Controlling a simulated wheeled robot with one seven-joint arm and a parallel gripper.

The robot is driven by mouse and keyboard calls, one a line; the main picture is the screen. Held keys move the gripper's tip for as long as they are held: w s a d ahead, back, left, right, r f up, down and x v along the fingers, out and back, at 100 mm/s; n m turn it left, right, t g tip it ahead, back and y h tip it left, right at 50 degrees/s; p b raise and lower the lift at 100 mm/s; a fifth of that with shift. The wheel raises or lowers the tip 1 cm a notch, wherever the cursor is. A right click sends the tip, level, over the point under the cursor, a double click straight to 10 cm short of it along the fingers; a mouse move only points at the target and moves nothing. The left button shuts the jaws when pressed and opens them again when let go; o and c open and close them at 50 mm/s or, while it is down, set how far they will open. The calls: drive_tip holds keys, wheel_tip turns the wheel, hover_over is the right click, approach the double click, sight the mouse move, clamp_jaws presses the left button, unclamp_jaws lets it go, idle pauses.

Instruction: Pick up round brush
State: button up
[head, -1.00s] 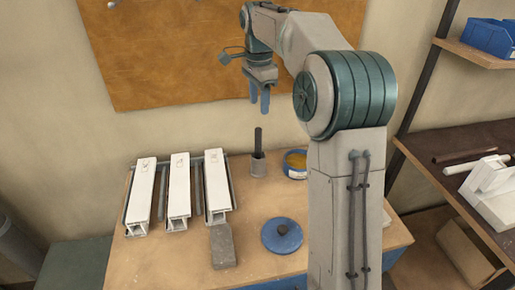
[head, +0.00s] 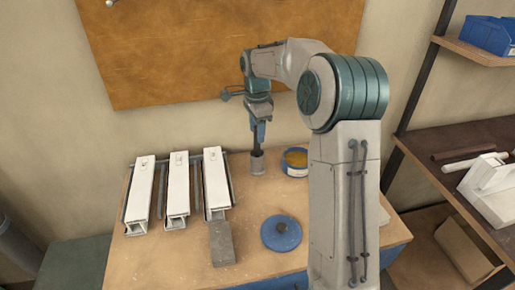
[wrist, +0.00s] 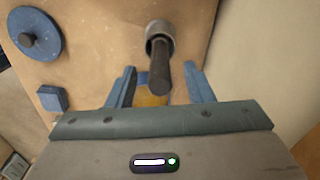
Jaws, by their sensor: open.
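The round brush stands upright in a small grey cup (head: 257,164) at the back of the bench; I take its dark handle (wrist: 160,76) to be the brush, with its lower end hidden in the cup. In the head view my gripper (head: 258,138) points down right above the cup and hides most of the handle. In the wrist view my gripper (wrist: 160,72) is open, with one blue finger on each side of the handle and a gap on both sides. The cup (wrist: 159,34) shows beyond the fingertips.
An open blue tin (head: 295,170) with yellowish contents stands just right of the cup. A blue round lid (head: 282,235) with a dark knob and a grey block (head: 222,244) lie nearer the front. White profiles (head: 178,186) in clamps fill the left side.

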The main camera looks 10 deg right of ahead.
sight(257, 146)
drive_tip(key=shift+f, duration=1.25)
clamp_jaws()
drive_tip(key=shift+r, duration=0.1)
